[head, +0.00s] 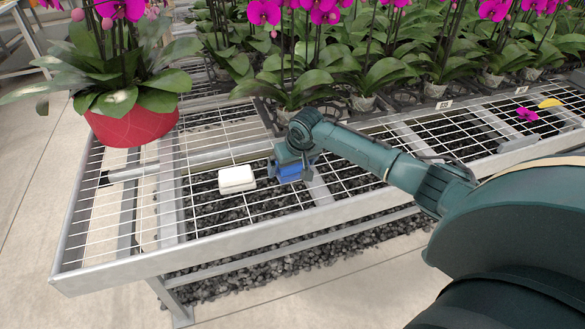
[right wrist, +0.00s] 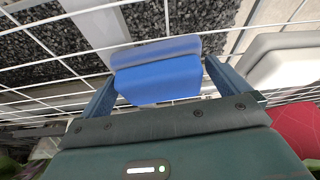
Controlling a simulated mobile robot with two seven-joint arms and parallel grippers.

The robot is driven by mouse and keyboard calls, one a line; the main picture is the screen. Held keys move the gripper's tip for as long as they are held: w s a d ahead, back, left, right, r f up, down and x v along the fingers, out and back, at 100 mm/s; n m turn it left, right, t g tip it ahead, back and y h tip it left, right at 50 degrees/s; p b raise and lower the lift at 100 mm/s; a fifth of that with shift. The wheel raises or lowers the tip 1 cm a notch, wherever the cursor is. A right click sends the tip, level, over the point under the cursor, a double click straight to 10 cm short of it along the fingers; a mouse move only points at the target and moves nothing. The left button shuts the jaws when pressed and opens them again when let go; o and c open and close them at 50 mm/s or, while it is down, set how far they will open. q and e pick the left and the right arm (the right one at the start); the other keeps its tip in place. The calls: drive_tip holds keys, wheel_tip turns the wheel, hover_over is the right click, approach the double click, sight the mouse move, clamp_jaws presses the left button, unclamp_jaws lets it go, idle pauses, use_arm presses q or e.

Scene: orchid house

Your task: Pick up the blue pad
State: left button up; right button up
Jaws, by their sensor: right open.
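The blue pad (head: 289,173) lies on the wire bench, partly covered by my right gripper in the head view. In the right wrist view the blue pad (right wrist: 158,78) sits between the two fingers. My right gripper (head: 291,175) is right over it and open, with one finger on each side in the right wrist view (right wrist: 158,88). I cannot tell whether the fingers touch it. My left gripper is not in view.
A white pad (head: 237,179) lies on the mesh left of the blue pad. A red pot (head: 133,125) with an orchid stands at the left. Rows of potted orchids line the back. A fallen flower (head: 527,114) and a yellow piece (head: 550,103) lie at the right.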

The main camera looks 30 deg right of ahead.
drive_tip(key=c, duration=0.8)
wheel_tip(320, 180, up, 10)
drive_tip(key=shift+r+p, duration=0.1)
drive_tip(key=shift+p, duration=0.3)
